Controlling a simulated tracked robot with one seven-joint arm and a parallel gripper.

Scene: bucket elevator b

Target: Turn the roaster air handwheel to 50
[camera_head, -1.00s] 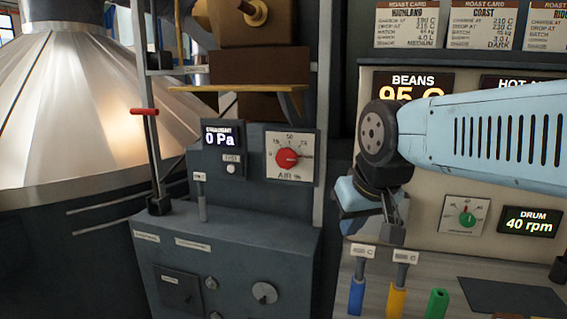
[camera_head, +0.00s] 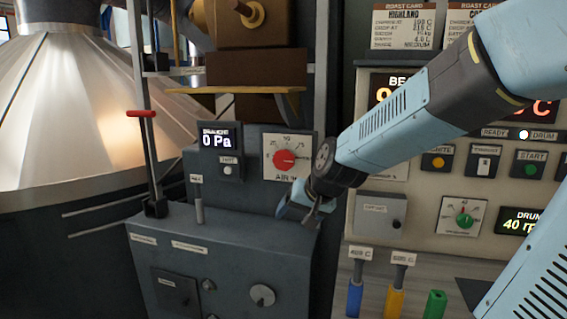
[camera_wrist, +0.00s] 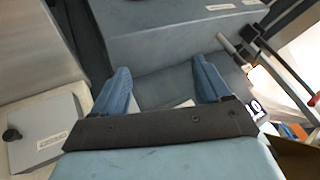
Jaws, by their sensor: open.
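The roaster air handwheel is a red knob (camera_head: 285,159) on a white dial plate marked AIR %, on the grey cabinet's upright panel in the head view. Its pointer direction is too small to read surely. My gripper (camera_head: 296,206) is just below and to the right of the dial, apart from the knob, above the cabinet's right edge. In the wrist view my gripper (camera_wrist: 163,88) shows two blue fingers spread wide with nothing held between them. The knob cannot be made out in the wrist view.
A draught display (camera_head: 218,140) reading 0 Pa is left of the dial. A small lever (camera_head: 199,210) stands on the cabinet top. A brown ledge (camera_head: 235,90) overhangs the dial. The control panel with a green drum knob (camera_head: 464,219) is at right, above coloured handles (camera_head: 397,300).

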